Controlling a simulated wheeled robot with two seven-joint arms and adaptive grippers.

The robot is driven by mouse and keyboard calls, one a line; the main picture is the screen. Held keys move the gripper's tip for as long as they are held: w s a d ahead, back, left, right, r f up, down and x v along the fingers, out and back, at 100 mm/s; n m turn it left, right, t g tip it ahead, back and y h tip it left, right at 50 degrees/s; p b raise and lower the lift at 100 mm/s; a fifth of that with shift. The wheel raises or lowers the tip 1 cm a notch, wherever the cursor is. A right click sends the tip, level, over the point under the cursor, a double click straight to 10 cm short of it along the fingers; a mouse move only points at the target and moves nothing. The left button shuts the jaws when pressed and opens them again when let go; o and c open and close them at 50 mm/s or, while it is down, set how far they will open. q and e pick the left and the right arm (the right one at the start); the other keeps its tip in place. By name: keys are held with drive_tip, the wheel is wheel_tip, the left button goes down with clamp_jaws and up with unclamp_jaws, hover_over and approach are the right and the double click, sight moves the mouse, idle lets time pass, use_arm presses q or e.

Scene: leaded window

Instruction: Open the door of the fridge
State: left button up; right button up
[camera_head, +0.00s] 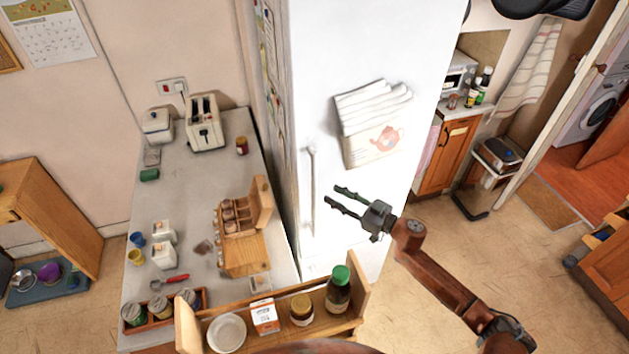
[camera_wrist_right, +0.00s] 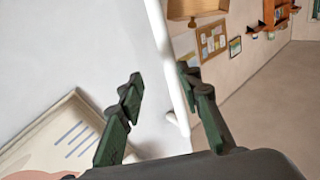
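The white fridge (camera_head: 330,60) stands in the middle of the head view, and its door looks shut. Its long white upright handle (camera_head: 313,190) is near the left edge of the door front. The handle also shows in the right wrist view (camera_wrist_right: 166,60). My right gripper (camera_head: 333,194) is open and empty, just right of the handle in the head view. In the right wrist view the handle appears between the two fingers (camera_wrist_right: 162,90), closer to the right finger. It looks a little beyond the fingertips; contact is not clear. My left gripper is not in view.
A wooden shelf (camera_head: 280,335) with a green-capped bottle (camera_head: 339,290), jar and carton stands in front. A grey counter (camera_head: 190,205) is left of the fridge. Open floor (camera_head: 450,255) lies to the right.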

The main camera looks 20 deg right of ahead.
sight(314, 185)
drive_tip(key=w+a, duration=0.1)
drive_tip(key=a, duration=0.1)
drive_tip(key=w+a+r+p, duration=0.1)
drive_tip(key=w+a, duration=0.3)
drive_tip(key=shift+w+r, duration=0.25)
drive_tip(key=shift+r, duration=0.1)
clamp_jaws()
idle(0.6)
